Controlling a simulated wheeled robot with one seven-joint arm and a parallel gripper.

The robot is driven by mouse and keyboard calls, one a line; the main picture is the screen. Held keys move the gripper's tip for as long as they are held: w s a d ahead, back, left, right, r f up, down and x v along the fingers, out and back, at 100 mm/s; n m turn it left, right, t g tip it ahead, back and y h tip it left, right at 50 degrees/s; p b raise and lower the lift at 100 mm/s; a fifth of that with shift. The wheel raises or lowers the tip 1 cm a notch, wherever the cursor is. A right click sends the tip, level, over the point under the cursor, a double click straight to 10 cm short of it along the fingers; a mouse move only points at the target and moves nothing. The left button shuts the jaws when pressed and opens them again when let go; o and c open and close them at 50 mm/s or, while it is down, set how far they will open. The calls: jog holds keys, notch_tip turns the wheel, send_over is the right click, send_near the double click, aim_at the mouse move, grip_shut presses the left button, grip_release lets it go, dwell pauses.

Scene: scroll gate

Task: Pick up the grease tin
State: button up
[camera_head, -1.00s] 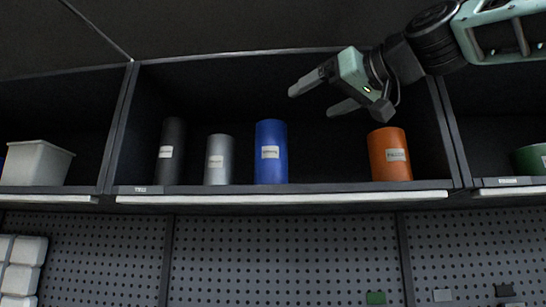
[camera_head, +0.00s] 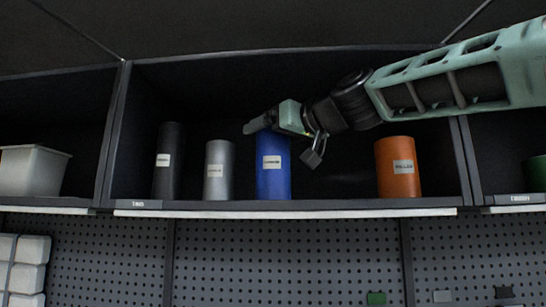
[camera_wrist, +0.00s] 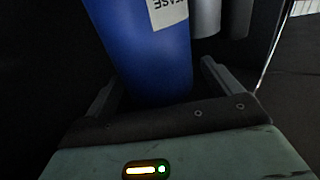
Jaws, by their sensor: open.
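The grease tin is the blue cylinder (camera_head: 273,180) standing upright on the shelf; its white label shows the end of the word "GREASE", upside down, in the wrist view, where the tin (camera_wrist: 145,50) fills the upper middle. My gripper (camera_head: 279,147) is open at the tin's upper part, and one finger hides its top edge in the head view. In the wrist view the tin shows between the two spread fingers of my gripper (camera_wrist: 157,75). I cannot tell whether either finger touches it.
A silver cylinder (camera_head: 219,185) stands close left of the tin, with a black cylinder (camera_head: 168,185) beyond it. An orange cylinder (camera_head: 398,180) stands farther right, with free shelf between. The bay has side dividers and a pale front edge (camera_head: 330,213). A white bin (camera_head: 33,172) sits in the left bay.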

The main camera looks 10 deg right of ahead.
jog(key=shift+w+a, duration=0.15)
jog(key=shift+w, duration=0.1)
jog(key=c, duration=1.8)
jog(key=shift+r, duration=0.1)
jog(key=shift+r, duration=0.1)
